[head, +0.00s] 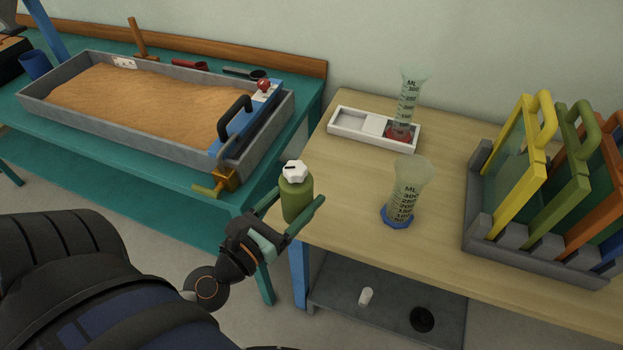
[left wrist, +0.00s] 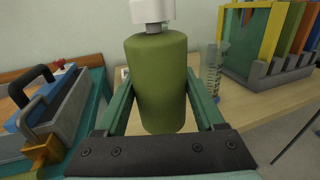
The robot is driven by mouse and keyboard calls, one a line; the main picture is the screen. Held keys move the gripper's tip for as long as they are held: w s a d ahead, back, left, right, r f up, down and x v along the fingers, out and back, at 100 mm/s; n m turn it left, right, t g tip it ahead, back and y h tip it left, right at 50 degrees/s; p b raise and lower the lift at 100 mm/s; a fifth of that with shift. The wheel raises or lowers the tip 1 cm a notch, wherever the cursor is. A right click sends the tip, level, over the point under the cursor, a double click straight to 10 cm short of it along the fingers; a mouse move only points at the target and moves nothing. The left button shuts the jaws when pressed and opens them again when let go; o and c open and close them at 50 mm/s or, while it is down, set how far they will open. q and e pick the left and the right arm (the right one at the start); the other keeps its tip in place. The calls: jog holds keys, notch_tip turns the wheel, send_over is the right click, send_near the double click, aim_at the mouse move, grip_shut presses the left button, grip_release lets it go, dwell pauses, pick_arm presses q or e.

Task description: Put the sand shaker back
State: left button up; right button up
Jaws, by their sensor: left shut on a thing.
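The sand shaker (head: 297,199) is a green cylinder with a white cap. My left gripper (head: 295,212) is shut on its body and holds it upright, in front of the wooden table's left corner. In the left wrist view the shaker (left wrist: 158,80) stands between both green fingers of the gripper (left wrist: 160,110); its cap is cut off at the top edge. A white tray (head: 344,127) lies at the back left of the wooden table; its left part looks empty. My right gripper is not in view.
A measuring cylinder with a red base (head: 404,112) stands in the tray's right part. One with a blue base (head: 402,195) stands nearer on the wooden table (head: 440,250). A grey rack (head: 530,258) of coloured frames is at right, a sand-filled flume (head: 70,125) at left.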

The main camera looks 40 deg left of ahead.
pick_arm(q)
jog(key=w+a+f+b, duration=0.1)
jog(key=w+f, duration=0.2)
jog(key=w, duration=0.1)
jog(key=w+a+f+b, duration=0.1)
jog(key=w+a+f, duration=0.1)
jog(key=w+f, duration=0.1)
jog(key=w+a+f+b, duration=0.1)
jog(key=w+f, duration=0.1)
jog(key=w, duration=0.3)
jog(key=shift+a+f, duration=0.15)
jog(key=shift+f, duration=0.25)
jog(key=shift+w+f, duration=0.15)
jog(key=f+b, duration=0.2)
jog(key=f, duration=0.1)
jog(key=shift+w+a+f+b, duration=0.2)
jog(key=shift+w+b, duration=0.1)
jog(key=shift+w, duration=0.1)
jog(key=shift+f, duration=0.25)
jog(key=o, duration=1.1)
jog(key=shift+f, duration=0.15)
jog(key=shift+c, duration=0.2)
jog(key=o, duration=0.4)
jog(key=shift+o, duration=0.2)
